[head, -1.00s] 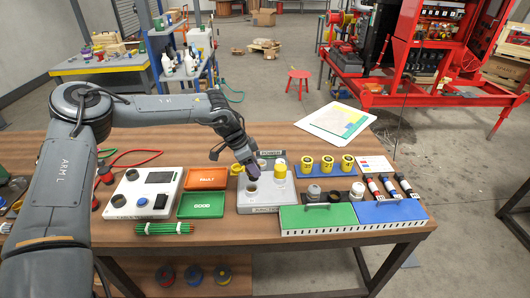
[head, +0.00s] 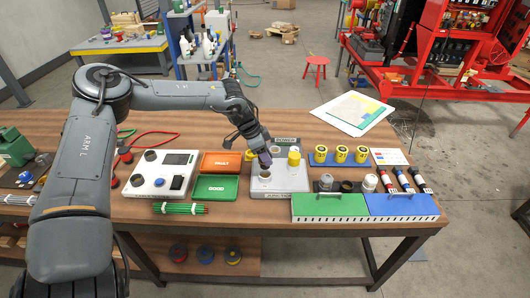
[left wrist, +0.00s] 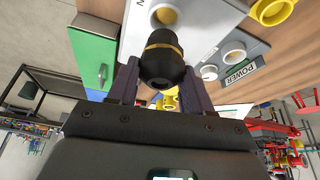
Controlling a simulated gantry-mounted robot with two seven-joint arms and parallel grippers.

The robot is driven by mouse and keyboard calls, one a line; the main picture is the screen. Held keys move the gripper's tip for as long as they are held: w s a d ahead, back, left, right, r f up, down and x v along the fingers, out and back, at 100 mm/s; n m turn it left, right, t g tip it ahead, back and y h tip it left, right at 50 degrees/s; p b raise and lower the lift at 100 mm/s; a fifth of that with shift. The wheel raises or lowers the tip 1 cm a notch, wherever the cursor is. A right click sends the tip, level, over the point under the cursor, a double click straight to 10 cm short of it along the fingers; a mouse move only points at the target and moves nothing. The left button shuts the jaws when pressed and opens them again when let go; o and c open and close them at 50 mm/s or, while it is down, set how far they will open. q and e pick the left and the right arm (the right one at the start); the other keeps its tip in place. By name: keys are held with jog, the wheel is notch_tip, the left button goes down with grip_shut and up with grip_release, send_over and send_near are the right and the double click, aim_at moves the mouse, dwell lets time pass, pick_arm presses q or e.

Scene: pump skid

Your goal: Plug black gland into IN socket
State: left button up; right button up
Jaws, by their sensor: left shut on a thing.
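The black gland (left wrist: 162,58), with a gold band, is held between the two fingers of my left gripper (left wrist: 158,82) in the left wrist view. In the head view my left gripper (head: 264,157) is over the pale junction box (head: 290,185), close above its front-left socket (head: 265,175); the gland is hard to make out there. In the left wrist view an open round socket (left wrist: 166,16) lies just beyond the gland, by a partly cut-off label. The gland looks apart from it, but the gap is hard to judge. My right gripper is out of view.
A yellow gland (head: 294,157) stands on the box near the POWER label (head: 285,140). FAULT (head: 221,162) and GOOD (head: 215,188) trays lie left. Several yellow-topped parts (head: 340,155) stand behind right.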

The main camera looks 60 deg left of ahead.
pick_arm(q)
notch_tip(320, 180, down, 2)
jog(key=shift+f+b, duration=0.1)
jog(key=shift+b, duration=0.4)
dwell(0.5)
jog(key=shift+b, duration=0.35)
dwell(0.5)
jog(key=shift+f+b, duration=0.35)
jog(key=shift+b, duration=0.1)
jog(key=shift+f+b, duration=0.8)
jog(key=shift+f+b, duration=0.5)
dwell(0.4)
jog(key=o, duration=1.2)
